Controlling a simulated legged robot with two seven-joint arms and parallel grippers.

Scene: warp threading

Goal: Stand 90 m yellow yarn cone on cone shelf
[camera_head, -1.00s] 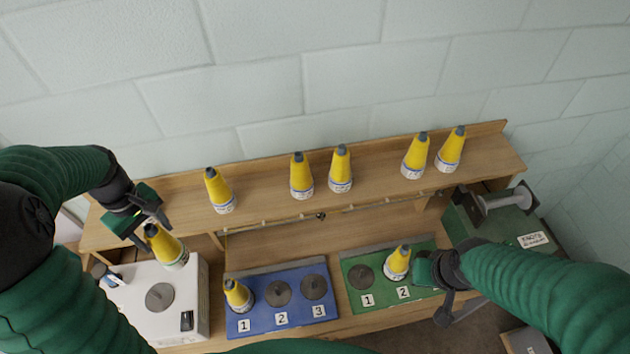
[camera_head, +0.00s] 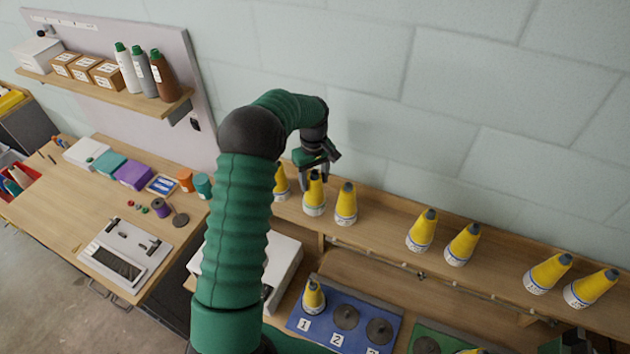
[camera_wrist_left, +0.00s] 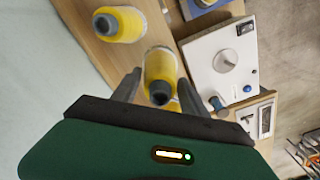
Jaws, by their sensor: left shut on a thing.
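My left gripper (camera_head: 315,172) is shut on the tip of a yellow yarn cone (camera_head: 314,198), with a grey top and white base band. The cone is upright at the left part of the wooden cone shelf (camera_head: 385,233); I cannot tell if its base touches the board. In the left wrist view, the held cone (camera_wrist_left: 160,72) is between the two fingers. Yellow cones stand close on both sides, one to its left (camera_head: 281,183) and one to its right (camera_head: 345,204). Length labels are too small to read.
Several more cones stand along the shelf to the right (camera_head: 422,230). Below are a blue plate (camera_head: 326,333) with a cone on spot 1, a green plate (camera_head: 455,339) and a white device (camera_head: 283,262). A workbench (camera_head: 60,205) stands at left.

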